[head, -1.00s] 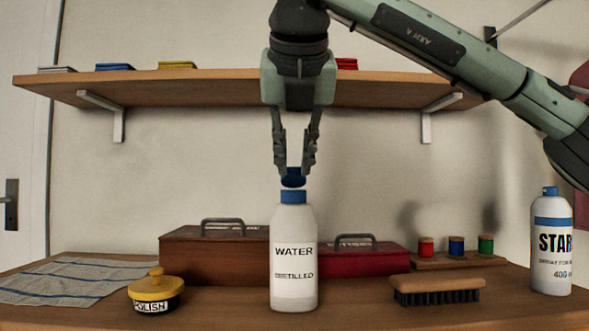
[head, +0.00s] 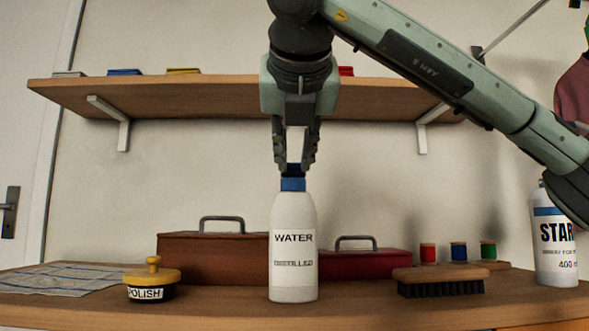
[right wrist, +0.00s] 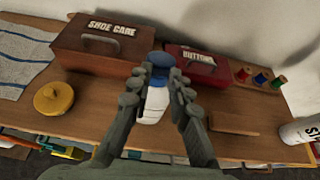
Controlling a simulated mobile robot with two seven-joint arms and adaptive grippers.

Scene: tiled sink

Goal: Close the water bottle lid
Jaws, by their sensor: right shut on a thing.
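The white water bottle (head: 293,215), labelled "WATER DISTILLED", stands upright on the wooden bench with a blue collar (head: 293,184) at its neck. My right gripper (head: 295,160) points straight down above it and is shut on the dark blue lid (head: 293,170). The lid is right over the collar, in line with the bottle; I cannot tell whether it is fully seated. In the right wrist view the blue lid (right wrist: 161,60) shows between the fingertips, with the white bottle (right wrist: 154,103) below, partly hidden by the fingers. My left gripper is not in view.
Behind the bottle stand a brown shoe care box (head: 215,255) and a red buttons box (head: 350,264). A polish tin (head: 152,280) is on the left, a brush (head: 440,281) and a starch bottle (head: 553,240) on the right. A shelf (head: 200,97) hangs above.

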